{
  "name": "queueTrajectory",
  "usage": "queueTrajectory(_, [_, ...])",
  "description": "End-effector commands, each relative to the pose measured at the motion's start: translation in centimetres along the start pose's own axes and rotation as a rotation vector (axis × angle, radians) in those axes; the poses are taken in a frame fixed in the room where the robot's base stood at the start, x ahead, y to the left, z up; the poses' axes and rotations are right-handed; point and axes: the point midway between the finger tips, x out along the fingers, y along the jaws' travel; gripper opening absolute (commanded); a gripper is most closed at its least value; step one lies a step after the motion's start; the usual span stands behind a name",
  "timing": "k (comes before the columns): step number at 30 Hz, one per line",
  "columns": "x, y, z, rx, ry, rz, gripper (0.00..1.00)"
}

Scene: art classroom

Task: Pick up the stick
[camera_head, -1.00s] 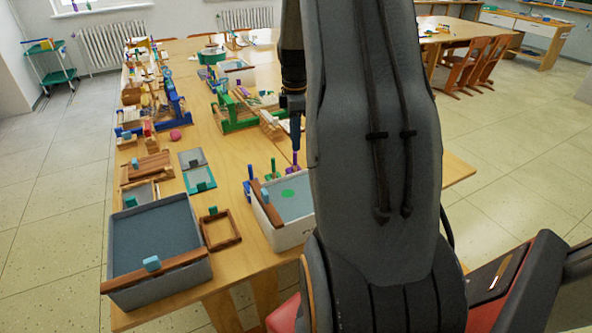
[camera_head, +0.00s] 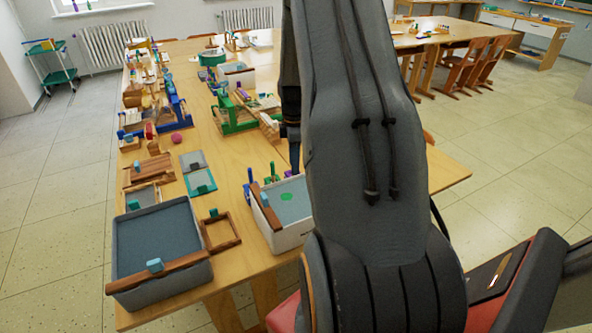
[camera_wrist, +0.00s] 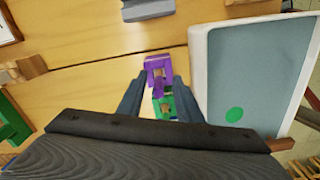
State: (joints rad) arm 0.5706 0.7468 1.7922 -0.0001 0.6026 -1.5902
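Small upright coloured sticks stand on the near table beside a white tray. In the head view they are a blue one (camera_head: 250,174), a green one (camera_head: 272,172) and a purple one (camera_head: 288,174). My gripper (camera_head: 294,168) points down just above the purple one, partly hidden by my arm. In the wrist view, my gripper (camera_wrist: 157,102) is open. A purple piece (camera_wrist: 158,68) shows at and beyond its fingertips, and a green piece (camera_wrist: 163,104) shows between the fingers. I cannot tell whether the fingers touch either piece.
The white tray (camera_head: 284,239) with a blue-grey inside stands close beside the sticks; it also shows in the wrist view (camera_wrist: 195,70). A larger grey bin (camera_head: 117,262) and a wooden frame (camera_head: 232,242) lie to the left. Wooden looms and tools crowd the table behind.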

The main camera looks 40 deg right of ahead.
Motion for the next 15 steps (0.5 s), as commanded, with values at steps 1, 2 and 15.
queueTrajectory(1, [-0.01,0.01,-0.01,0.0,0.0,0.0,0.32])
queueTrajectory(2, [-0.01,0.01,-0.01,0.0,0.0,0.0,0.32])
queueTrajectory(15, [-0.05,0.0,0.0,0.0,0.0,0.0,0.0])
